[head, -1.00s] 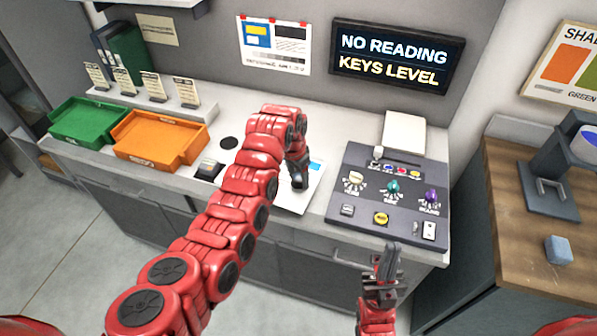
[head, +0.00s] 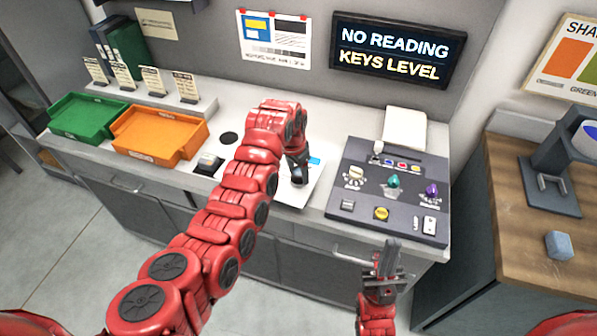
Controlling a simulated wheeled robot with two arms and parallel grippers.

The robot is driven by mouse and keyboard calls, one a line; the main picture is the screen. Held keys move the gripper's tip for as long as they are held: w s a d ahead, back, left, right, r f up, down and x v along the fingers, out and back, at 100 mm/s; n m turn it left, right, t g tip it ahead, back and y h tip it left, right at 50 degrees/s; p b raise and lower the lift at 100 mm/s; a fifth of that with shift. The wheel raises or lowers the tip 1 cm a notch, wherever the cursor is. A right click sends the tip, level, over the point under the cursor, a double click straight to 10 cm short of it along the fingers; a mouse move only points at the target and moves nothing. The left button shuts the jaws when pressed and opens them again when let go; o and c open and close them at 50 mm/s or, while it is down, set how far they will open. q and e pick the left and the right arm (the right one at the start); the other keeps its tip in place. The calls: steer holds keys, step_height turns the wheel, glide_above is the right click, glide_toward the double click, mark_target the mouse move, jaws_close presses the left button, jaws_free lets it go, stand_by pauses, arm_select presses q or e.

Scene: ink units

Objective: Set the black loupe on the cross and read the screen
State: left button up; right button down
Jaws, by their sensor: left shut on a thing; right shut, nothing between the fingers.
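My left gripper (head: 298,171) is low over the white sheet (head: 291,194) on the counter, shut on a small dark thing that looks like the black loupe (head: 299,177). Whether it touches the sheet cannot be told. The cross is not visible; my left arm covers part of the sheet. The screen (head: 398,52) on the wall reads "NO READING" in pale blue and "KEYS LEVEL" in yellow. My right gripper (head: 388,256) is shut and empty, in front of the counter below the dark control panel.
The dark control panel (head: 372,205) with coloured knobs stands right of the sheet. Green (head: 90,120) and orange (head: 158,133) trays are at left. A small black device (head: 208,163) and dark disc (head: 228,138) lie nearby. A wooden bench (head: 510,240) is at right.

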arm_select(q)
steer(key=shift+f, duration=0.3)
stand_by(0.9)
steer(key=shift+r+b, duration=0.55)
steer(key=shift+r, duration=1)
stand_by(0.3)
